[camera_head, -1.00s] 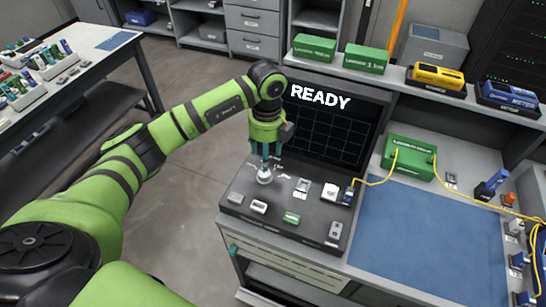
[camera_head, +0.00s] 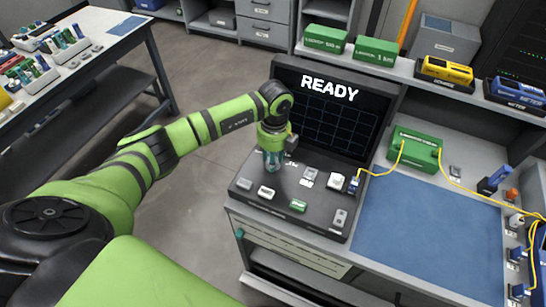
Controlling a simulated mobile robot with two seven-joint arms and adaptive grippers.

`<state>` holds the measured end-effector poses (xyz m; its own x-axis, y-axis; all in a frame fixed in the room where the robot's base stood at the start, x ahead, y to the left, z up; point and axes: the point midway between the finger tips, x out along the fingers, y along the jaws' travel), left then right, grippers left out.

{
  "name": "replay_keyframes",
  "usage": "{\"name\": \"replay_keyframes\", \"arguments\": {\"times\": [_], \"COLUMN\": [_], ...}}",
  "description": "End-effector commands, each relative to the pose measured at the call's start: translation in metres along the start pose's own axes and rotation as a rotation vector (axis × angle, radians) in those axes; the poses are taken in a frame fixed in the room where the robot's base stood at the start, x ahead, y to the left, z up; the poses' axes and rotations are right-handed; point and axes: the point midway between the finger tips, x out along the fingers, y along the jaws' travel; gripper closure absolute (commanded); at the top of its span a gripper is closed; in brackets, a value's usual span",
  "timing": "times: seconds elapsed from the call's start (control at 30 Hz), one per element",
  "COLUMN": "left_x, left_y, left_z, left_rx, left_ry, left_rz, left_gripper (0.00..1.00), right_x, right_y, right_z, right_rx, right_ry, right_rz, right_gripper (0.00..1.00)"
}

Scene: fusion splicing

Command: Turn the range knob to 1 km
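The tester console (camera_head: 247,200) has a dark screen (camera_head: 327,120) showing READY in white. My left gripper (camera_head: 271,165) points down at the back left of the console's control panel. Its teal fingers are at the range knob, which they and the gripper body mostly hide. I cannot tell whether the fingers touch or clamp it, nor where the knob points. Small white markings show just right of the gripper, too small to read. My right gripper is not in view.
Several small buttons, including a green one (camera_head: 298,205), sit on the panel. A yellow fibre runs from the console to a green box (camera_head: 416,147). A blue mat (camera_head: 425,235) lies to the right. Boxes stand on the shelf above.

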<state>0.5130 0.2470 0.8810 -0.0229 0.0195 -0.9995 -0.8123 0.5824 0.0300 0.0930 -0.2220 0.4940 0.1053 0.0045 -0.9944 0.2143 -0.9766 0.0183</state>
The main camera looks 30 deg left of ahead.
Motion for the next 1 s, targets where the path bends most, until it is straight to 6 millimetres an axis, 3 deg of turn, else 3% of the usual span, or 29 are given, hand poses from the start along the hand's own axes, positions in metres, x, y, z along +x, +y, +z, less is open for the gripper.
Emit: {"name": "replay_keyframes", "arguments": {"times": [0.2, 0.47, 1.0], "left_x": [0.001, 0.003, 0.005], "left_y": [0.000, 0.000, 0.001], "left_z": [-0.002, -0.003, -0.003], "left_rx": [0.008, 0.087, 0.552], "left_ry": [0.005, 0.004, -0.009], "left_rz": [0.001, 0.001, -0.001], "left_gripper": [0.98, 0.98, 0.98], "right_x": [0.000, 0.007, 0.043], "right_y": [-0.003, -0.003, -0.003], "right_z": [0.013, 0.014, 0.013], "right_rx": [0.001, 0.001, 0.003], "right_ry": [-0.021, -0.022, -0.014], "right_rz": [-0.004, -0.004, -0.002], "right_gripper": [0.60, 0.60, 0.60]}}
